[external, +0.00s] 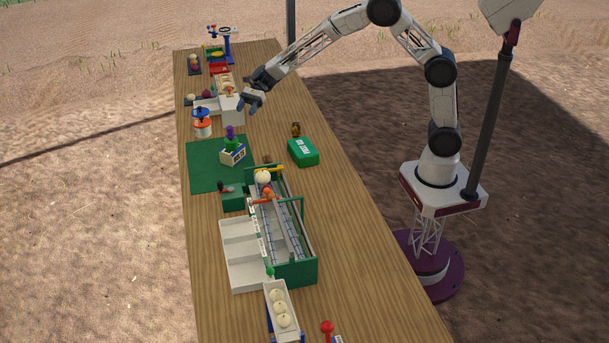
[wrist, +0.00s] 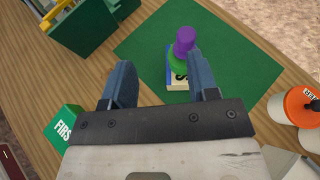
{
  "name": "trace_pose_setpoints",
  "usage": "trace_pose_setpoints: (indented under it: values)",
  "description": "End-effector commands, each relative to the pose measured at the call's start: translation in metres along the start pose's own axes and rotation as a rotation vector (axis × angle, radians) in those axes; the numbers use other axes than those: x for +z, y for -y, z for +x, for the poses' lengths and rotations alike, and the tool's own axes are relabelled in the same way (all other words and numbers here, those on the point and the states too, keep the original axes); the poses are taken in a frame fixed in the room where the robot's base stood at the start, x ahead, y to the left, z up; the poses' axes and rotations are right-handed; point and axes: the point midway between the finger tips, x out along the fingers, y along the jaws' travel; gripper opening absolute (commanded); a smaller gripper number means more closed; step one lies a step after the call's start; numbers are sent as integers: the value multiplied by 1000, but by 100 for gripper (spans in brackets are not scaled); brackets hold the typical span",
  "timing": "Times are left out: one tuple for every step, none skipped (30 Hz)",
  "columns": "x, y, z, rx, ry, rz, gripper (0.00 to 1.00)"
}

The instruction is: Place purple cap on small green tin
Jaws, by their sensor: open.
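The purple cap (external: 230,131) stands above a small green piece (external: 232,144) on a white-and-blue box, which is on the green mat (external: 205,172). In the wrist view the purple cap (wrist: 185,40) rises above the green piece (wrist: 179,61), near the right finger's tip; I cannot tell whether they touch. A green tin with white lettering (external: 303,152) lies right of the mat. It also shows in the wrist view (wrist: 61,128), lower left. I cannot tell which green thing is the small green tin. My gripper (external: 252,103) is open and empty, beyond the mat in the external view.
A green-framed conveyor (external: 312,262) and a white compartment tray (external: 240,228) stand nearer the camera. White tubs with orange and blue tops (external: 202,125) stand beyond the mat. A small brown item (external: 295,129) is beside the tin. Much of the mat is bare.

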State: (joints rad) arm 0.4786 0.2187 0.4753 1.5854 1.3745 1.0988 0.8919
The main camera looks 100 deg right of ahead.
Motion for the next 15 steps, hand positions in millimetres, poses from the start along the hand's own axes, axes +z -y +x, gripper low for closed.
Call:
trace_pose_setpoints:
  values:
    - [10, -12, 0, 15, -14, -32, 54]
    - [16, -20, 0, 26, -25, -56, 54]
    - [23, -32, 0, 43, -40, -89, 54]
    - [30, -41, -1, 55, -52, -116, 54]
    - [35, -50, -1, 69, -65, -145, 54]
    - [43, -64, -2, 87, -82, -183, 54]
    - [49, -74, -3, 102, -94, -214, 54]
    - [54, -85, -3, 117, -108, -244, 54]
    - [61, -98, -6, 136, -125, -287, 54]
    - [66, -109, -7, 151, -137, -316, 54]
    - [71, -119, -8, 165, -149, -348, 54]
    - [77, -133, -10, 185, -166, -389, 54]
    - [81, -143, -12, 199, -178, -421, 54]
    - [85, -154, -14, 214, -190, -452, 54]
    - [91, -168, -16, 234, -205, -493, 54]
